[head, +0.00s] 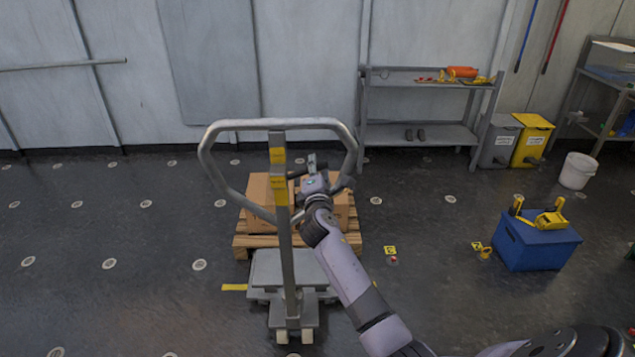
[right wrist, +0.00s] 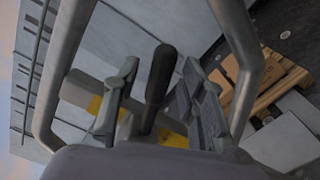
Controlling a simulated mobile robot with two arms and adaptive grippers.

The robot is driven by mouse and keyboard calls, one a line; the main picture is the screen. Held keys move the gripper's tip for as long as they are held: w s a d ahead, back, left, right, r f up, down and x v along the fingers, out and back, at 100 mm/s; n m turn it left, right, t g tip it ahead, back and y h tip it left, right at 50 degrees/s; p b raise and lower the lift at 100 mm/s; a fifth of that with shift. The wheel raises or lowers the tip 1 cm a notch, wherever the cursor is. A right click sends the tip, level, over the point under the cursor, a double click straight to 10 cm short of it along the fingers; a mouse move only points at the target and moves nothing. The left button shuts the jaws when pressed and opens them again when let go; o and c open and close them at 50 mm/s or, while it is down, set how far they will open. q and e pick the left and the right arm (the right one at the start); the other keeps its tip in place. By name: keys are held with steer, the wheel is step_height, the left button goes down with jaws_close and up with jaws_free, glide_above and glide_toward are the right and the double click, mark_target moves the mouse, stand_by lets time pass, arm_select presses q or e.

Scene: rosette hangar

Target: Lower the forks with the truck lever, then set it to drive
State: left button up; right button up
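The pallet truck (head: 287,262) stands in the middle of the head view with its grey handle loop (head: 225,127) upright. In the right wrist view the truck lever (right wrist: 160,75) is a black rounded grip. It stands between the two fingers of my right gripper (right wrist: 160,100), with gaps showing on both sides. My right gripper (head: 312,172) is open inside the handle loop, beside the mast, and largely hides the lever in the head view. The forks are hidden under the wooden pallet (head: 243,241). My left gripper is not in view.
Cardboard boxes (head: 259,192) sit on the pallet. A blue crate (head: 537,245) with yellow items stands at the right. A grey shelf (head: 420,130), bins (head: 532,140) and a white bucket (head: 577,170) are by the back wall. The floor at left is clear.

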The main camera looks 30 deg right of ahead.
steer(key=v, duration=1.1)
steer(key=shift+d, duration=0.15)
